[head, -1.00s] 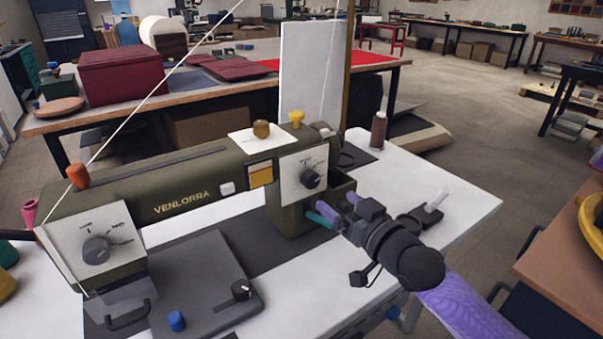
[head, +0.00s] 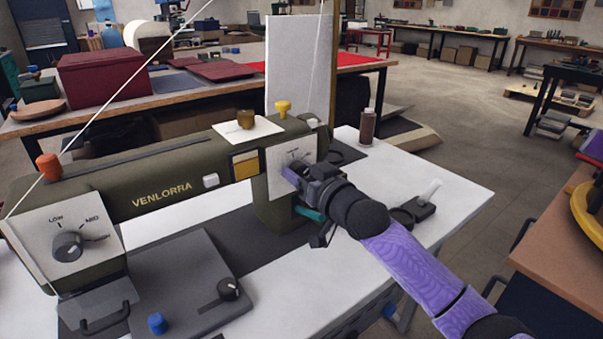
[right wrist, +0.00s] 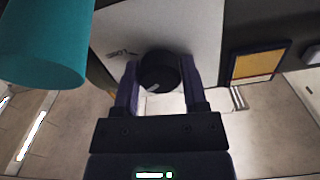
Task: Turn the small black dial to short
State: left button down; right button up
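The small black dial (right wrist: 158,72) sits on a white plate (right wrist: 207,22) at the right end of the green VENLORRA machine (head: 180,170). In the right wrist view it lies between the two fingers of my right gripper (right wrist: 160,80), one on each side. I cannot tell whether they press on it. A white mark on the dial points to the lower left there; the lettering beside it is too small to read. In the head view my right gripper (head: 296,176) covers the dial. My left gripper is not in view.
A teal cylinder (right wrist: 42,40) is close beside my right gripper. A larger grey dial (head: 68,247) marked LOW and MID is on the machine's left end. A brown bottle (head: 367,126) and a small black object (head: 418,208) stand on the white table (head: 455,190).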

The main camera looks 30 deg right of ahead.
grip_shut()
jog(key=n+p, duration=0.3)
jog(key=shift+r, duration=0.2)
jog(key=n+p, duration=0.2)
jog(key=n, duration=0.2)
jog(key=n+p, duration=0.1)
jog(key=n, duration=0.2)
jog(key=shift+f+n+p, duration=0.15)
jog(key=shift+n+p, duration=0.15)
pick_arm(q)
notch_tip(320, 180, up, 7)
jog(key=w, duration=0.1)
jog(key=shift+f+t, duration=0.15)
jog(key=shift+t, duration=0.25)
pick_arm(e)
jog(key=shift+n, duration=0.5)
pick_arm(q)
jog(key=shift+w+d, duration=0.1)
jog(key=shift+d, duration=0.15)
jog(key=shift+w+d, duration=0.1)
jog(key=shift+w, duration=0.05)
pick_arm(e)
jog(key=shift+f+n, duration=0.1)
jog(key=shift+n, duration=0.2)
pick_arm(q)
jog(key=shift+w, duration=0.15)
pick_arm(e)
jog(key=o, duration=0.5)
grip_release()
